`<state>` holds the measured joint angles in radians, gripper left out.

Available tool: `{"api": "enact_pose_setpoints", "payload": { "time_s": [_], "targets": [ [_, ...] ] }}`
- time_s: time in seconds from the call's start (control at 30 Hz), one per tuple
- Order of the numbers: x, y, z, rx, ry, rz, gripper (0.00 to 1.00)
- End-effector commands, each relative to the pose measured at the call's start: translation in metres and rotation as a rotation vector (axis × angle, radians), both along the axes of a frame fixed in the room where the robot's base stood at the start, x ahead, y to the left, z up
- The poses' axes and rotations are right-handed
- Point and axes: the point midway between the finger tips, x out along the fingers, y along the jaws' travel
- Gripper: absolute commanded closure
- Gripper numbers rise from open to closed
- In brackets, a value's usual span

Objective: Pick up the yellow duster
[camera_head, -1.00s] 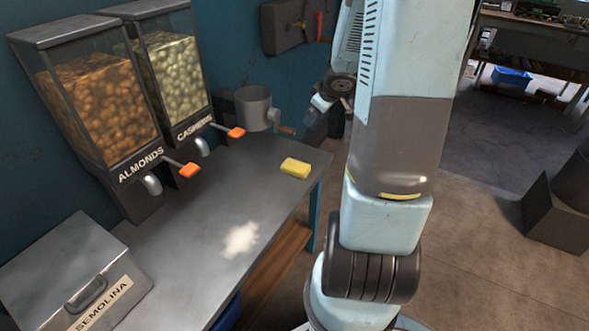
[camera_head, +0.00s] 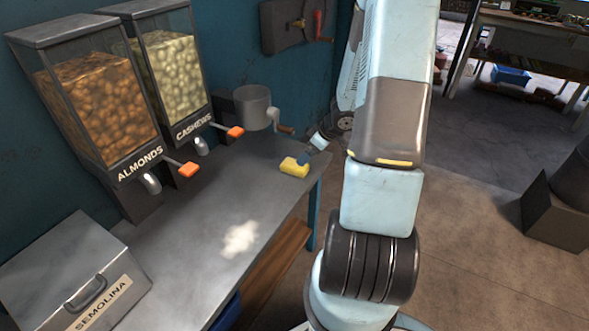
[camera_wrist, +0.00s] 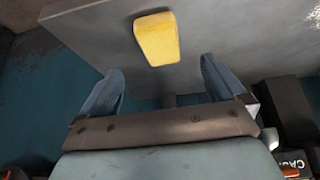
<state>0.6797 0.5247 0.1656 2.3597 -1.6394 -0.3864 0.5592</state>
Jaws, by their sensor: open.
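The yellow duster (camera_head: 291,167) is a small block lying near the right end of the grey metal counter in the head view. In the wrist view the duster (camera_wrist: 157,38) lies beyond my fingertips, roughly centred between them. My gripper (camera_wrist: 160,72) is open and empty, its two blue fingers spread wide apart. In the head view my gripper (camera_head: 305,158) is small and partly hidden, just above and to the right of the duster. I cannot tell from the head view whether a finger touches it.
The counter (camera_head: 190,235) bears a white powder patch (camera_head: 240,238). A semolina box (camera_head: 72,275), an almonds dispenser (camera_head: 100,105), a cashews dispenser (camera_head: 172,75) and a grey grinder (camera_head: 256,107) stand along the wall. The counter in front of the dispensers is mostly clear.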

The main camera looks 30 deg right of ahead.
Motion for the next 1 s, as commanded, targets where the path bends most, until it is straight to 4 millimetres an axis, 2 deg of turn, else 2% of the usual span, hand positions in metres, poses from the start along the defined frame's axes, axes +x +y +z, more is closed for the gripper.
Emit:
{"api": "enact_pose_setpoints", "payload": {
  "time_s": [0.2, 0.47, 0.8, 1.0],
  "targets": [
    [0.01, 0.008, -0.023, 0.001, 0.002, 0.0, 0.03],
    [0.016, 0.011, -0.033, 0.0, 0.001, 0.0, 0.03],
    [0.038, 0.026, -0.065, 0.001, 0.002, 0.0, 0.03],
    [0.041, 0.028, -0.072, -0.001, 0.0, 0.0, 0.03]
  ]
}}
